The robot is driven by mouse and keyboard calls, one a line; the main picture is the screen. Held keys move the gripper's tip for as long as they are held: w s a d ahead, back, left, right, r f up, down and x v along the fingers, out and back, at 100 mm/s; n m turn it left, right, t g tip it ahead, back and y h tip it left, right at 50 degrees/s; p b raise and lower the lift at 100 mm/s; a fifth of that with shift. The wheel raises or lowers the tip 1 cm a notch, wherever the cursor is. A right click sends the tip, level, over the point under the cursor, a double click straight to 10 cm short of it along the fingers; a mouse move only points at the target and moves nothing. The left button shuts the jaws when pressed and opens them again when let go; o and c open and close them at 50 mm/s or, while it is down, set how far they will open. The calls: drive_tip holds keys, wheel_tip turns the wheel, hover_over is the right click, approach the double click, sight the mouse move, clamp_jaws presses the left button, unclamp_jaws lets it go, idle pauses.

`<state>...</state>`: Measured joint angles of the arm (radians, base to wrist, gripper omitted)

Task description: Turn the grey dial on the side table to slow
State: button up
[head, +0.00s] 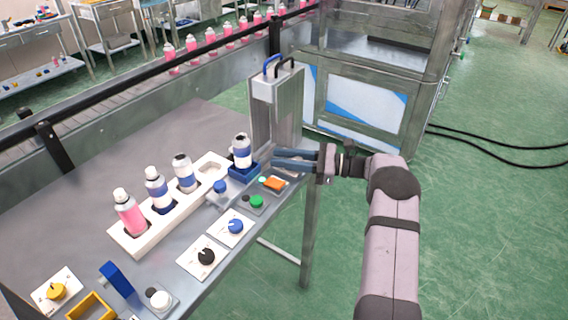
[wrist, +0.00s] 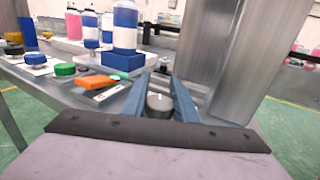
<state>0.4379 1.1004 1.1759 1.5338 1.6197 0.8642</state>
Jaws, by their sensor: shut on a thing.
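The grey dial (wrist: 159,101) shows in the wrist view as a round grey knob with a small light mark on top. It sits between the two blue fingers of my gripper (wrist: 160,80), which are closed around it. In the head view my gripper (head: 275,158) reaches in from the right over the far right edge of the side table (head: 215,273). There the fingers and arm largely hide the dial. The lettering around the dial is hidden or too small to read, so I cannot tell its setting.
An orange switch (head: 275,184), a green knob (head: 256,202), a blue dial (head: 235,226) and a black dial (head: 206,256) line the near edge. A can (head: 242,150) stands in a blue holder left of my fingers. A tall metal housing (head: 277,105) rises just behind.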

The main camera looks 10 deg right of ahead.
drive_tip(key=shift+s+n+g+y+b, duration=0.2)
drive_tip(key=shift+n+g+y+b, duration=0.2)
drive_tip(key=shift+n+g+b, duration=0.6)
drive_tip(key=shift+p, duration=0.35)
drive_tip(key=o, duration=1.1)
drive_tip(key=shift+c, duration=0.2)
drive_tip(key=b+v, duration=0.1)
drive_tip(key=v, duration=0.4)
drive_tip(key=shift+d, duration=0.3)
drive_tip(key=shift+b+v, duration=0.35)
drive_tip(key=shift+v, duration=0.5)
drive_tip(key=shift+r, duration=0.1)
